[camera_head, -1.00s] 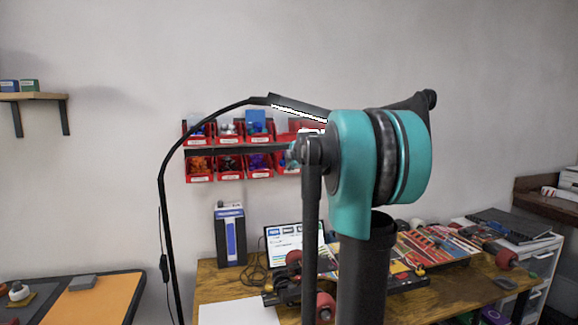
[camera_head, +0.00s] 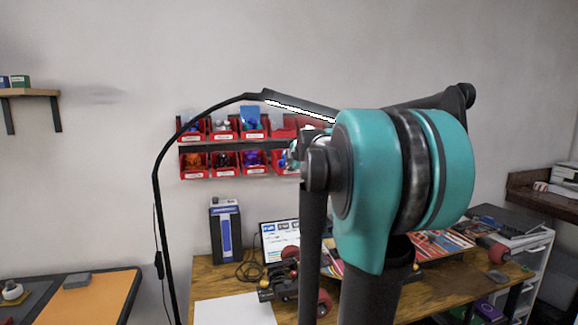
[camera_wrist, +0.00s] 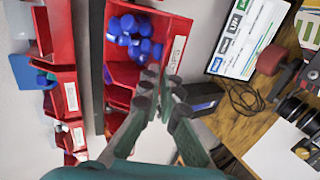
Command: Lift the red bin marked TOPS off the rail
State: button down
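The red TOPS bin (camera_wrist: 124,68) holds several blue caps in the wrist view, which is turned sideways. Its white label (camera_wrist: 178,52) is on the front panel. It hangs at the right end of the lower row on the rail (camera_wrist: 88,60). In the head view the bin (camera_head: 280,157) is partly hidden by my arm. My gripper (camera_wrist: 161,80) reaches the bin's front edge, its fingertips close together with a narrow gap between them. One tip overlaps the bin's inside, the other its front; contact is unclear. The head view hides most of my gripper.
Several other red bins (camera_head: 194,163) hang in two rows on the wall. Below is a wooden desk (camera_head: 205,283) with a laptop screen (camera_head: 283,240) and a dark blue box (camera_head: 226,235). A black lamp arm (camera_head: 157,190) curves past the bins' left side.

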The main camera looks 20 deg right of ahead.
jog(key=s, duration=0.4)
dwell(0.3)
